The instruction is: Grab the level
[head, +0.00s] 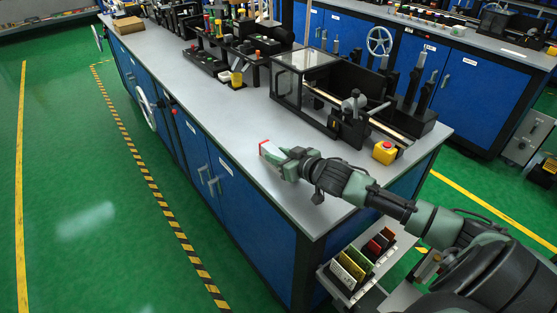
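My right gripper (272,152) reaches in from the lower right and is low over the near edge of the grey bench top. A small red and whitish piece shows at its tip. I cannot tell whether this is a held thing or part of the fingers, nor whether the fingers are open. I cannot clearly make out a level. A small rack (345,291) below the bench's right end holds several upright flat pieces in yellow, green and red, too small to identify. My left gripper is out of view.
The blue-fronted bench (225,135) carries a clear-sided machine (305,75), a yellow box with a red button (384,152) and several black fixtures at the back. Another blue bench (480,75) stands behind. The green floor (90,190) at left is open, with striped tape.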

